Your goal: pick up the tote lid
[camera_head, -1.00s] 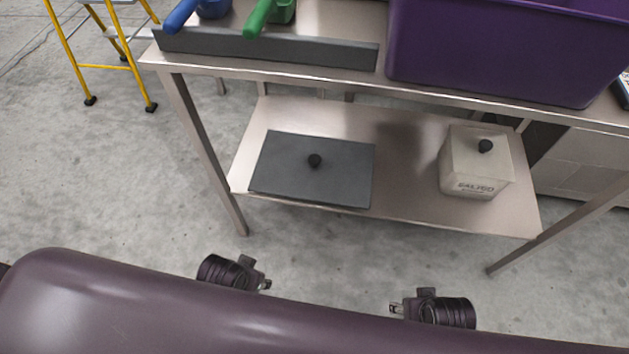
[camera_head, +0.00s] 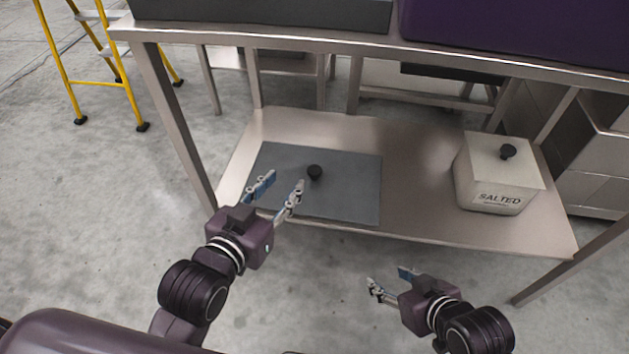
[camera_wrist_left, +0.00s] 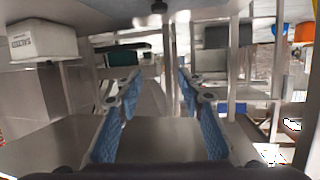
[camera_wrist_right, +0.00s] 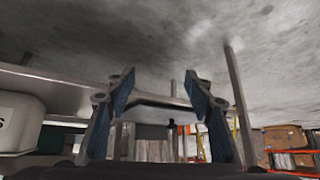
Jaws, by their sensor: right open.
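The tote lid (camera_head: 350,185) appears to be the flat dark grey plate with a black knob (camera_head: 315,172) on the lower shelf of the steel table. It lies flat toward the shelf's left end. My left gripper (camera_head: 281,187) is open and empty, with its fingers over the lid's front edge in the head view, just short of the knob. Whether it touches the lid cannot be told. The knob also shows at the top of the left wrist view (camera_wrist_left: 157,6). My right gripper (camera_head: 388,280) is open and empty, in front of and below the shelf's front edge.
A pale box marked SALTED (camera_head: 499,178) with a black knob stands on the shelf's right part. Bare shelf (camera_head: 418,175) lies between box and lid. The table top (camera_head: 300,42) overhangs the shelf, with a purple tote (camera_head: 520,30) on it. A yellow ladder (camera_head: 55,65) stands at left.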

